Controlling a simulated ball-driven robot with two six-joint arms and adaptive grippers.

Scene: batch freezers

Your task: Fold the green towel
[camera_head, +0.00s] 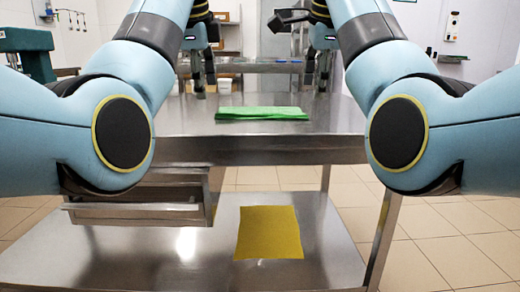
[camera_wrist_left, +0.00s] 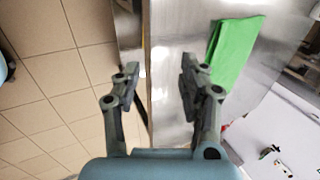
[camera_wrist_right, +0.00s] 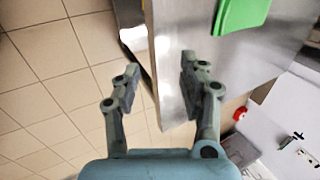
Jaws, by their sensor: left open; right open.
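The green towel (camera_head: 262,113) lies flat on the steel table top (camera_head: 180,140), as a narrow, layered-looking strip in the head view. It also shows at the upper right of the left wrist view (camera_wrist_left: 236,50), and partly cut off at the top of the right wrist view (camera_wrist_right: 242,12). My left gripper (camera_head: 203,74) is open and empty, held above and left of the towel. My right gripper (camera_head: 319,72) is open and empty, above and right of it. The open fingers also show in the left wrist view (camera_wrist_left: 158,70) and right wrist view (camera_wrist_right: 158,70). Neither touches the towel.
A drawer (camera_head: 135,208) sits under the table's left side. A yellow sheet (camera_head: 269,232) lies on the lower shelf (camera_head: 200,262). A green machine (camera_head: 28,42) stands at the back left. The table top around the towel is clear.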

